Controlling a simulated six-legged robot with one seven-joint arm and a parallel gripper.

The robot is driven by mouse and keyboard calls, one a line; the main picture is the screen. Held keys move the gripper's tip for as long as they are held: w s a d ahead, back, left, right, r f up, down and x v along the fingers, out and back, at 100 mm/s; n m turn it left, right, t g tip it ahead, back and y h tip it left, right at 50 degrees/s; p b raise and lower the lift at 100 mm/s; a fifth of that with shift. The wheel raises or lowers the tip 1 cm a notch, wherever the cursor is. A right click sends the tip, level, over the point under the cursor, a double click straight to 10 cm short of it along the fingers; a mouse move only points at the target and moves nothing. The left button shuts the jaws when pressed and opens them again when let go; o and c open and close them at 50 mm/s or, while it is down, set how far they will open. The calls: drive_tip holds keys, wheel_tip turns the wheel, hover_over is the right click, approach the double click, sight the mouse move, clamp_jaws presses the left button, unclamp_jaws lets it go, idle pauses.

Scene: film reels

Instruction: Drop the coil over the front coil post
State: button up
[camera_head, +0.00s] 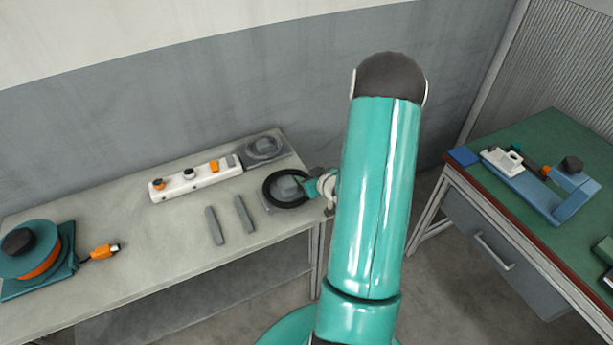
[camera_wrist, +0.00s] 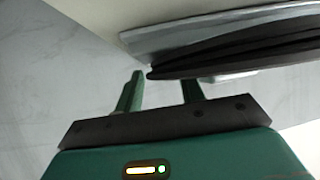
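The coil is a black ring (camera_head: 268,194) on the bench, looped around the grey block-like front coil post (camera_head: 288,186). It appears to lie low, on or close to the post's grey base plate. In the wrist view the coil (camera_wrist: 240,56) shows edge-on as a dark band close along the grey plate (camera_wrist: 215,32). My gripper (camera_head: 313,187) is at the coil's right side. In the wrist view my gripper's (camera_wrist: 163,88) green fingers stand apart with an empty gap between them. The right fingertip is partly hidden behind the coil.
A second post plate (camera_head: 262,148) stands behind. A white strip (camera_head: 195,180) with knobs and two grey bars (camera_head: 214,226) lie left. A teal reel (camera_head: 35,250) with an orange plug (camera_head: 104,251) is far left. A green-topped table (camera_head: 540,135) stands right, across a floor gap.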

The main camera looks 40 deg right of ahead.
drive_tip(key=shift+w, duration=0.1)
drive_tip(key=v, duration=1.2)
drive_tip(key=w+a+r+g+h, duration=0.25)
drive_tip(key=a+r, duration=0.25)
drive_tip(key=r, duration=0.3)
drive_tip(key=w+a+r+g+h, duration=0.1)
drive_tip(key=w+a+r, duration=0.3)
drive_tip(key=r, duration=0.5)
drive_tip(key=s+a+r+g+y, duration=0.1)
drive_tip(key=s+a+r, duration=0.2)
drive_tip(key=a, duration=0.4)
drive_tip(key=s+a+r+n+g+y, duration=0.1)
drive_tip(key=s+a+r+y, duration=0.1)
drive_tip(key=s+a, duration=0.4)
drive_tip(key=s+a+r+g+y, duration=0.1)
drive_tip(key=s+a+r, duration=0.3)
drive_tip(key=a, duration=0.5)
drive_tip(key=shift+s+a+n+y, duration=0.3)
drive_tip(key=shift+a+n+y, duration=0.1)
drive_tip(key=shift+y, duration=0.15)
drive_tip(key=shift+d, duration=0.1)
